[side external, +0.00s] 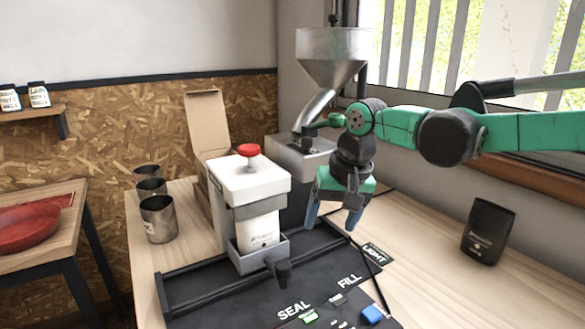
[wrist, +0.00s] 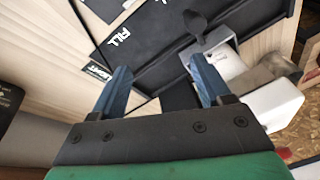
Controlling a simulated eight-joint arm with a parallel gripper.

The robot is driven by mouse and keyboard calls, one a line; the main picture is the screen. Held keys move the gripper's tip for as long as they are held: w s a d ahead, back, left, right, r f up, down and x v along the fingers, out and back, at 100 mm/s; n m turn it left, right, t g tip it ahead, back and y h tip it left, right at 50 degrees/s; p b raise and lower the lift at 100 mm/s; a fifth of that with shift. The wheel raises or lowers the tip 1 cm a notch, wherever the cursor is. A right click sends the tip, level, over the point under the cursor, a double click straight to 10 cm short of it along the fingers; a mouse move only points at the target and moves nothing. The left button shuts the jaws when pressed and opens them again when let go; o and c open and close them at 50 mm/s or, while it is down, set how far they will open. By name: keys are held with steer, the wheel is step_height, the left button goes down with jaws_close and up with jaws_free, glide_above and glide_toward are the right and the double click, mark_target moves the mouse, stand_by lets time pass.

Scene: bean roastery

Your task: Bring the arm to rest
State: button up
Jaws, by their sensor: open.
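My gripper (side external: 332,216) is green and black with two blue fingers. In the side external view it hangs pointing down above the dark work panel (side external: 205,274), to the right of the white sealer with the red knob (side external: 249,150). In the wrist view the fingers of my gripper (wrist: 161,90) are spread apart, with nothing between them. The fingers look clear of the panel, though the exact gap below them is hard to tell. My green arm (side external: 400,127) reaches in from the right.
A white bag (side external: 260,231) stands in the sealer's grey holder. A steel hopper (side external: 333,62) rises behind my gripper. Metal cups (side external: 158,219) stand at the left. A black bag (side external: 487,231) stands at the right, with bare wood between it and the panel. An open cardboard box (side external: 208,122) stands behind the sealer.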

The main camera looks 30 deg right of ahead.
steer(key=s+d+f+n+t, duration=0.2)
steer(key=s+d+n+t, duration=0.2)
steer(key=s, duration=0.5)
steer(key=shift+s+d+f+n, duration=0.2)
steer(key=shift+d+f+n, duration=0.1)
steer(key=shift+d+n, duration=0.35)
